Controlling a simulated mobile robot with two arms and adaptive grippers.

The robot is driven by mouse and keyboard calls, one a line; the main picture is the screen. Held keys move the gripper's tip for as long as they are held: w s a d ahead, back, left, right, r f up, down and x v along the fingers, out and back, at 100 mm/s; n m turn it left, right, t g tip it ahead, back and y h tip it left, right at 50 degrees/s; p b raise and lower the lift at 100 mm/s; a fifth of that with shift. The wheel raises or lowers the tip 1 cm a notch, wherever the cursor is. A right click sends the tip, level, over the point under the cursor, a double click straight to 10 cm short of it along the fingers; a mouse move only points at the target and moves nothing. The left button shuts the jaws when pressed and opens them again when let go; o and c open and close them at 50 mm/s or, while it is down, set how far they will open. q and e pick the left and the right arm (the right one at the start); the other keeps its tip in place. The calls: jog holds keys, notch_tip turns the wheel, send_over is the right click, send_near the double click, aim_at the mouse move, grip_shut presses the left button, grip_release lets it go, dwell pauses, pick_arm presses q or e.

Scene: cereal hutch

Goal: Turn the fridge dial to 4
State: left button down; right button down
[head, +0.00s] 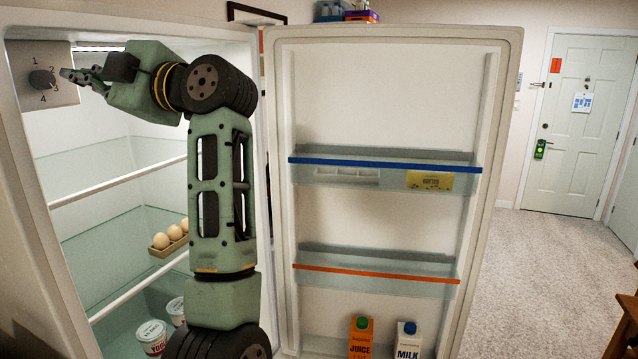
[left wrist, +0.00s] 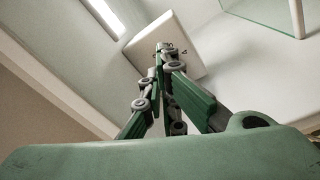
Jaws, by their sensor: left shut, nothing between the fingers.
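The fridge dial (head: 41,79) is a dark round knob on a light control panel (head: 70,94) at the upper left inside the open fridge. The numbers 1, 2 and 4 can be read around it; its pointer direction is too small to tell. My left gripper (head: 66,75) is shut and empty, its tips just right of the dial in the head view. I cannot tell whether they touch it. In the left wrist view the closed fingers (left wrist: 165,50) reach to the pale panel (left wrist: 190,58), and the dial is hidden. My right gripper is not in view.
The fridge door (head: 375,228) stands open on the right, with juice (head: 361,338) and milk (head: 408,341) low in it. Glass shelves below my arm hold eggs (head: 175,232) and yogurt cups (head: 152,338). The fridge's left wall is close to the panel.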

aim_at(43, 80)
pick_arm(q)
jog(key=shift+m+h, duration=0.4)
jog(key=shift+h, duration=0.2)
jog(key=p+x, duration=0.1)
jog(key=x, duration=0.5)
jog(key=shift+w+a+f, duration=0.1)
jog(key=shift+f, duration=0.05)
dwell(0.6)
jog(key=shift+s+a+r, duration=0.2)
jog(key=shift+s, duration=0.25)
